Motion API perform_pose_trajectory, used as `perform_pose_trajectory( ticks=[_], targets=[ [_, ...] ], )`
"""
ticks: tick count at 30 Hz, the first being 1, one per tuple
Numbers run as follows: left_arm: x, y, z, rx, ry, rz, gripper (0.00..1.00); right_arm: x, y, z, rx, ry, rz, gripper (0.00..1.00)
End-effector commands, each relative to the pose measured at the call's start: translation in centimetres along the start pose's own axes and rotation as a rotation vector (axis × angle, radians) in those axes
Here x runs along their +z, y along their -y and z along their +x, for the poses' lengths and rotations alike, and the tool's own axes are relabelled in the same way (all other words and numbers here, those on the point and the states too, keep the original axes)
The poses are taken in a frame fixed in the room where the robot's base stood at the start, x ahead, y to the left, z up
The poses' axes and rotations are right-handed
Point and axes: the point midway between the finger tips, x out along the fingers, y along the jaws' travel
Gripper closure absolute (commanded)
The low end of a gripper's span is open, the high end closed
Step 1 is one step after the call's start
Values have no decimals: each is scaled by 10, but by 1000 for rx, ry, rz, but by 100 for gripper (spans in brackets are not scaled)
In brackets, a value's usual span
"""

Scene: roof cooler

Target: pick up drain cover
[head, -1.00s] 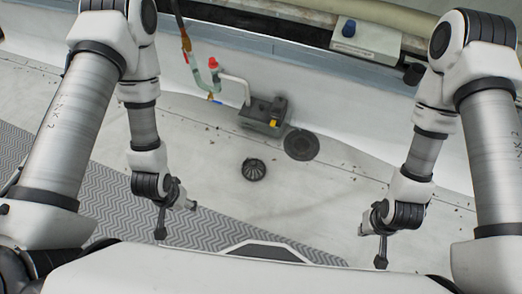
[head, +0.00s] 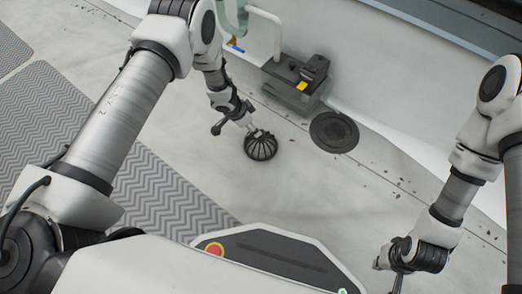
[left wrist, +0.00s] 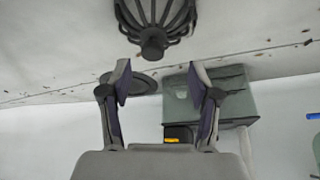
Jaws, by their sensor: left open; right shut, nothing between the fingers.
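The drain cover, a black ribbed dome (head: 261,146), sits on the pale roof floor. My left gripper (head: 252,130) is right beside it on the far side, partly hidden by its own wrist. In the left wrist view the dome (left wrist: 153,22) is at the top, ahead of my open left fingers (left wrist: 160,85), with nothing between them. I cannot tell whether a finger touches it. My right gripper (head: 388,270) is at the lower right, shut and empty, well away from the dome.
A dark round floor drain (head: 334,132) lies to the dome's right. A grey-green box with a black top (head: 293,84) stands behind, by the white wall, near a pipe (head: 264,14). Grey ridged mats (head: 150,182) lie left. Small debris dots the floor.

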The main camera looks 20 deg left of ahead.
Motion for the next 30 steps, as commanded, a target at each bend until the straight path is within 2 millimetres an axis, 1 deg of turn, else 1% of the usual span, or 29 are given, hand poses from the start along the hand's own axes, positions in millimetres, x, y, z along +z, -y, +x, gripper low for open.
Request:
perform_pose_trajectory(
  ticks=[1, 5, 9, 12, 14, 20, 23, 24, 25, 26, 30],
  targets=[
    [1, -1, 11, 0, 0, 3, 38, 0, 0, 8, 0, -1, 1, 100],
    [0, -3, 28, 1, 0, 3, 38, -1, 0, 19, 0, -3, 4, 100],
    [-4, -10, 55, 2, 0, 4, 38, -2, -1, 45, 1, -5, 8, 100],
    [-5, -9, 68, 1, 0, 1, 38, -4, -1, 54, 2, -12, 7, 100],
    [-7, -9, 70, 1, 0, 1, 38, -5, -2, 55, 2, -14, 6, 100],
    [-8, -9, 68, 1, 0, -1, 38, -6, -1, 52, 2, -16, 5, 100],
    [-8, -9, 68, 2, 0, -1, 70, -6, -1, 52, 2, -15, 5, 100],
    [-8, -9, 68, 2, 0, -1, 84, -6, -1, 52, 2, -15, 5, 100],
    [-8, -9, 68, 2, 0, -1, 95, -5, -1, 52, 2, -15, 5, 100],
    [-8, -9, 68, 2, 0, -1, 100, -5, -1, 52, 2, -15, 5, 100],
    [-8, -9, 68, 2, 0, -1, 100, -5, -1, 52, 2, -15, 5, 100]
  ],
)
